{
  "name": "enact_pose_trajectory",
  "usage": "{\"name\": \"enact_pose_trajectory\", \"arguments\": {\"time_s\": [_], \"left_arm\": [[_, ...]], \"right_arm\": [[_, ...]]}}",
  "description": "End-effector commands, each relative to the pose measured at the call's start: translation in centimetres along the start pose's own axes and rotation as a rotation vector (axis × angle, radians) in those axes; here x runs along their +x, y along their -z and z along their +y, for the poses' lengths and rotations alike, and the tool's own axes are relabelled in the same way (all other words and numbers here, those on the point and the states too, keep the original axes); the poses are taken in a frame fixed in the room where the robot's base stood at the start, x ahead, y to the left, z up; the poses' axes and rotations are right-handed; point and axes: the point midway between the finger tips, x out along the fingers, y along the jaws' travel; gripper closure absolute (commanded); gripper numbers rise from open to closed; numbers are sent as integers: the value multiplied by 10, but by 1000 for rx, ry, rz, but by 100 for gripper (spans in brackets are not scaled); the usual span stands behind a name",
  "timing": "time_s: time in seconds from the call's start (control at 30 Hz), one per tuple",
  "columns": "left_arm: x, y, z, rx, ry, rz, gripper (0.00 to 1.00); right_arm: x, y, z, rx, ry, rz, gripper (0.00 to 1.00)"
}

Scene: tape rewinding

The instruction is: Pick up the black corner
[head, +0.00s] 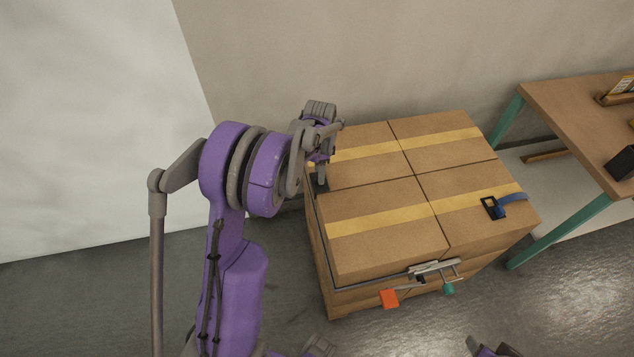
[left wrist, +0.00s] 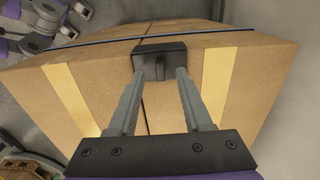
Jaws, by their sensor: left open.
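In the head view my left gripper (head: 320,172) points down at the left edge of the stacked boxes (head: 385,245). The corner is hard to make out there, mostly hidden by the gripper. My right gripper is not clearly seen.
A clamp-like tool (head: 433,269) with orange and teal ends hangs at the boxes' front edge. A wooden table (head: 570,105) with teal legs stands at right. A wall is behind.

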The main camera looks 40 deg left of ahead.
Motion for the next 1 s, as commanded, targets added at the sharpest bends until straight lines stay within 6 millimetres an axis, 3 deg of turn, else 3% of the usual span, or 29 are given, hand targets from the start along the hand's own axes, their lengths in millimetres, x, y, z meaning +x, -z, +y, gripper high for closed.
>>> {"name": "enact_pose_trajectory", "arguments": {"time_s": [0.17, 0.4, 0.7, 1.0], "left_arm": [[20, 0, 0, 0, 0, 0, 50], [22, 0, 0, 0, 0, 0, 50], [21, 0, 0, 0, 0, 0, 100], [21, 0, 0, 0, 0, 0, 100]], "right_arm": [[0, 0, 0, 0, 0, 0, 51], [0, 0, 0, 0, 0, 0, 51], [0, 0, 0, 0, 0, 0, 51], [0, 0, 0, 0, 0, 0, 51]]}}
